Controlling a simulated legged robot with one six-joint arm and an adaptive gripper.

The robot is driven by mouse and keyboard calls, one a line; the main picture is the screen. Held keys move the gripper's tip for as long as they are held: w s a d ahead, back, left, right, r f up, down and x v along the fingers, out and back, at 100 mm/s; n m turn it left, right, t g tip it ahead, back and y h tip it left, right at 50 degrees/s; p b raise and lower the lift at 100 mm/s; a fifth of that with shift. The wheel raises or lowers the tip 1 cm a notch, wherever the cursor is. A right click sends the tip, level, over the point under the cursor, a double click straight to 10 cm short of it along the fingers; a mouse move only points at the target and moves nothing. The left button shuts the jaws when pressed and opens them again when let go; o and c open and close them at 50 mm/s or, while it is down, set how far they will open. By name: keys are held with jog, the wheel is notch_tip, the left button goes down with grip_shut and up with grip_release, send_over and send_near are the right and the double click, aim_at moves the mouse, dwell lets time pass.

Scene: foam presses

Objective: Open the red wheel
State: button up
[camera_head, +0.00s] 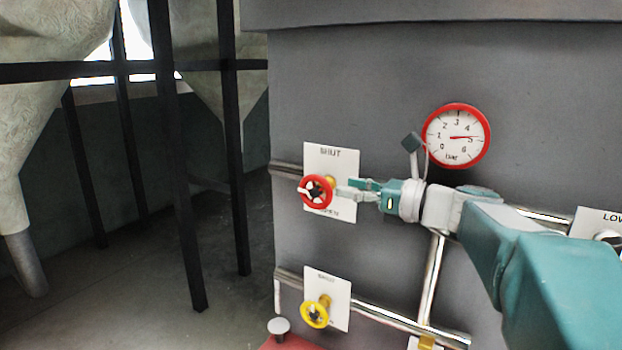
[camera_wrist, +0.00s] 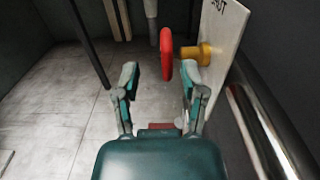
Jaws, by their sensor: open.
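The red wheel (camera_head: 316,192) is mounted on a brass stem in front of a white plate (camera_head: 342,160) marked SHUT at the top and OPEN at the bottom. In the wrist view the red wheel (camera_wrist: 166,54) is seen edge-on, with its brass stem (camera_wrist: 197,54) running right to the plate. My gripper (camera_head: 348,190) is just right of the wheel in the head view. In the wrist view my gripper (camera_wrist: 158,75) has its two fingers spread apart, with the wheel beyond and between the fingertips. Whether a finger touches the rim I cannot tell.
A yellow wheel (camera_head: 315,313) sits on a lower plate. A red-rimmed gauge (camera_head: 456,136) is on the grey cabinet (camera_head: 380,80) above my arm. Steel pipes (camera_head: 375,312) run along the cabinet. Black posts (camera_head: 178,170) stand left; bare floor (camera_head: 110,300) lies between.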

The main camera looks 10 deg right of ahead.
aim_at(328, 181)
jog(key=x, duration=0.4)
jog(key=w+x, duration=0.1)
jog(key=x, duration=0.1)
jog(key=shift+d+f, duration=0.1)
jog(key=shift+d, duration=0.2)
jog(key=shift+w+a, duration=0.25)
jog(key=shift+w, duration=0.1)
jog(key=shift+w+a, duration=0.1)
jog(key=shift+a, duration=0.6)
jog(key=shift+d, duration=0.25)
grip_shut()
